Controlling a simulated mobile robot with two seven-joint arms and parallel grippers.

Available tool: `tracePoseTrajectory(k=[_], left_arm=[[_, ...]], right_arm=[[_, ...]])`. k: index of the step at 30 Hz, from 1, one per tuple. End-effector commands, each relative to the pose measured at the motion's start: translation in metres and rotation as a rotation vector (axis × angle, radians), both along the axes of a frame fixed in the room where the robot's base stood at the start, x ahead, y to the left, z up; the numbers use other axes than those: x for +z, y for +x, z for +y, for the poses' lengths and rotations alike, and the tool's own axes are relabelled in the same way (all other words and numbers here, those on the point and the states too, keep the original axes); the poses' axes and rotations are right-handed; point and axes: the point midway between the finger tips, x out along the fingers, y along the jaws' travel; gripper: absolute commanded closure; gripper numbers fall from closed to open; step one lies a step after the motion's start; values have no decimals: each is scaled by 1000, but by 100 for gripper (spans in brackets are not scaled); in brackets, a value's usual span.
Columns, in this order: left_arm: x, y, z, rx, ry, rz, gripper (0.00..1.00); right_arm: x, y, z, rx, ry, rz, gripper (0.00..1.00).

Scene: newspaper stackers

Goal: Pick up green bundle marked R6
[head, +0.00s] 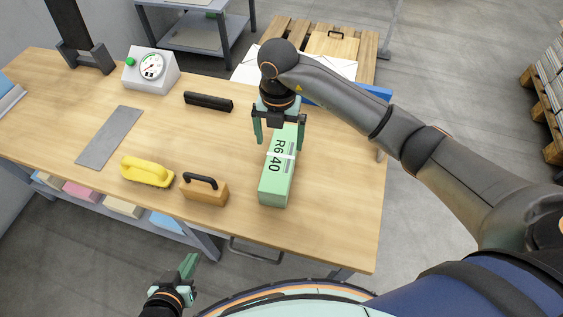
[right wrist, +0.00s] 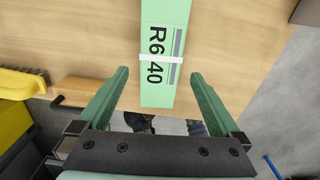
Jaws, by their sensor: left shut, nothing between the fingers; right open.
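The green bundle (head: 277,185) is a long box-like block marked R6 40 with a white band around its middle. It lies on the wooden table (head: 335,225), toward the right end. It also shows in the right wrist view (right wrist: 160,88), upper middle. My right gripper (head: 280,139) is open above the far end of the bundle. Its fingers appear on either side of the bundle, apart from it; their height over it is hard to tell. My left gripper (head: 189,265) is shut and empty, in front of the table's near edge, away from the bundle.
A wooden block with a black handle (head: 204,192) and a yellow brush (head: 147,172) lie left of the bundle. A black bar (head: 208,102), a grey plate (head: 110,137) and a dial scale (head: 151,69) are farther off. The table right of the bundle is bare.

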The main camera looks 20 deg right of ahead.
Motion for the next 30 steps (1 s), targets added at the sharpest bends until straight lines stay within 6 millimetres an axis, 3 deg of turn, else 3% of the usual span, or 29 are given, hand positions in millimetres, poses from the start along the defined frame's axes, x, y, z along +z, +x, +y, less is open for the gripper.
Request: tracePoseTrajectory(k=[4, 14, 22, 30], left_arm=[[-5, 0, 1, 0, 1, 0, 100], [-8, 1, 2, 2, 5, -1, 100], [-15, 0, 4, 3, 7, 0, 100], [-14, -1, 4, 4, 8, 1, 100]], right_arm=[[-29, -1, 1, 1, 3, 4, 0], [-53, 0, 0, 3, 6, 2, 0], [-92, 2, -4, 4, 7, 2, 0], [-96, 3, -4, 4, 6, 0, 0]])
